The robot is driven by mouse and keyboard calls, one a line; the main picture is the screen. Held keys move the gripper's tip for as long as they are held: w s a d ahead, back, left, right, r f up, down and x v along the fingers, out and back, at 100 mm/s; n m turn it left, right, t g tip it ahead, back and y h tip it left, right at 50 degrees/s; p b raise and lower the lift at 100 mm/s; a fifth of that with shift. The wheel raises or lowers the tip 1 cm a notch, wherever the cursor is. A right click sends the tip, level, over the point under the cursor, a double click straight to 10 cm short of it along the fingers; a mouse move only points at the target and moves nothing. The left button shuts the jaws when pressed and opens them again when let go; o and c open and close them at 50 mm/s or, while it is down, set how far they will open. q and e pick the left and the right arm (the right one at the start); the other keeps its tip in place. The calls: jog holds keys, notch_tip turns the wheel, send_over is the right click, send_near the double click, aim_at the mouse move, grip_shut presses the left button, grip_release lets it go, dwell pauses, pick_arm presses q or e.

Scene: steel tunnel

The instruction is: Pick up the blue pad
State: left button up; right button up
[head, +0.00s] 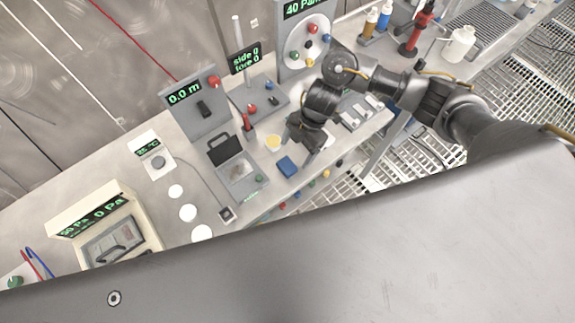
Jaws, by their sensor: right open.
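The blue pad (287,166) is a small blue block lying on the light bench top (115,180), near its front edge. My right gripper (303,150) is open, just right of the pad and slightly beyond it in the picture. I see no contact between them, but the gripper's height above the bench is hard to tell. My left gripper is not in view.
Left of the pad are a yellowish round dish (273,142) and a grey box with a dark raised lid (226,150). A red-topped post (247,122) and display panels stand behind. Several white discs (188,213) lie further left. Grating floor (400,165) lies beyond the bench edge.

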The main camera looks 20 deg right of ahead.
aim_at(287, 165)
jog(key=shift+a+f, duration=0.2)
jog(key=shift+f, duration=0.4)
jog(key=p+x, duration=0.1)
jog(key=x, duration=0.3)
jog(key=shift+a, duration=0.2)
jog(key=shift+a+f+p, duration=0.2)
jog(key=shift+f+p, duration=0.1)
jog(key=shift+f, duration=0.2)
jog(key=c, duration=1.1)
jog(key=shift+o, duration=0.2)
